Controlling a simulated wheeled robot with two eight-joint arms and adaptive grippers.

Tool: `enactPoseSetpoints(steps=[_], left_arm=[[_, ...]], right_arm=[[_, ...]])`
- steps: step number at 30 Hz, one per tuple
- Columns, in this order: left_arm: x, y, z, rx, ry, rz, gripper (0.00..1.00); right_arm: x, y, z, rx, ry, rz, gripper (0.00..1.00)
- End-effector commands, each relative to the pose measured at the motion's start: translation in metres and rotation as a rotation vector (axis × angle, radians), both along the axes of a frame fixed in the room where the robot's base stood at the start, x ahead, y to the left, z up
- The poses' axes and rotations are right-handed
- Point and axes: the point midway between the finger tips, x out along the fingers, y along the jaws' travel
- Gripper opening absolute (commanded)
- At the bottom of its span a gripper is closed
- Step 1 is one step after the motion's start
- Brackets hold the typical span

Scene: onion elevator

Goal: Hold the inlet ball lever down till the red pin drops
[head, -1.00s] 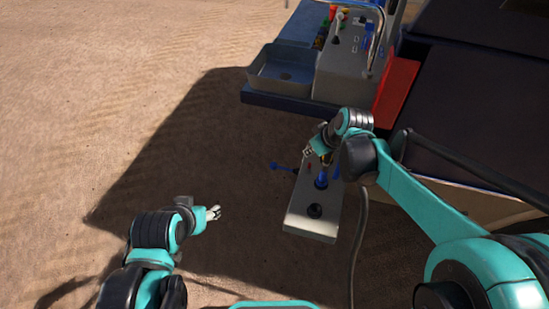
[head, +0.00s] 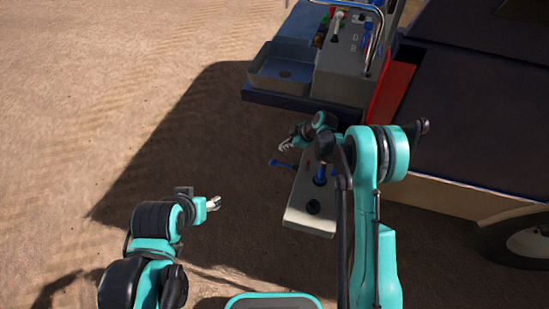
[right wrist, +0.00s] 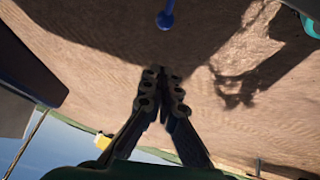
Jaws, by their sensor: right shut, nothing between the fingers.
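A small grey control box (head: 297,217) stands in the middle of the head view. A blue ball lever (head: 279,163) sticks out from its left side; a blue ball on a stem (right wrist: 166,20) also shows at the top of the right wrist view. A small red spot (head: 308,162), perhaps the red pin, is on the box top, partly hidden by my arm. My right gripper (head: 286,146) is shut and empty, just beyond the lever, apart from the ball in the wrist view. My left gripper (head: 214,203) is left of the box; its jaws are too small to judge.
A blue knob (head: 320,181) and a black knob (head: 313,207) stand on the box. A larger grey console (head: 340,80) with levers and a grey tray (head: 282,88) lie behind. A dark machine with a red panel (head: 392,90) fills the right. Ground on the left is clear.

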Motion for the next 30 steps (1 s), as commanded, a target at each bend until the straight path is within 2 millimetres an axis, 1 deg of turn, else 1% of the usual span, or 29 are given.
enactPoseSetpoints(steps=[4, 8, 15, 20, 24, 30], left_arm=[[0.0, 0.0, -0.002, 0.0, 0.0, 0.0, 0.54], [0.0, 0.0, -0.008, 0.0, 0.0, 0.0, 0.54], [0.0, 0.0, -0.026, 0.0, 0.0, 0.0, 0.54], [0.0, 0.0, -0.037, 0.0, 0.0, 0.0, 0.54], [0.0, 0.0, -0.047, 0.0, 0.0, 0.0, 0.54], [0.0, 0.0, -0.052, 0.0, 0.0, 0.0, 0.54]], right_arm=[[0.001, 0.002, -0.004, 0.0, 0.0, 0.0, 0.0], [0.006, 0.009, -0.017, 0.0, -0.001, -0.001, 0.0], [0.021, 0.034, -0.06, 0.0, 0.001, 0.001, 0.0], [0.031, 0.05, -0.086, 0.0, -0.001, -0.001, 0.0], [0.033, 0.043, -0.107, 0.0, -0.001, -0.003, 0.0], [0.035, 0.04, -0.119, 0.0, 0.0, -0.002, 0.0]])
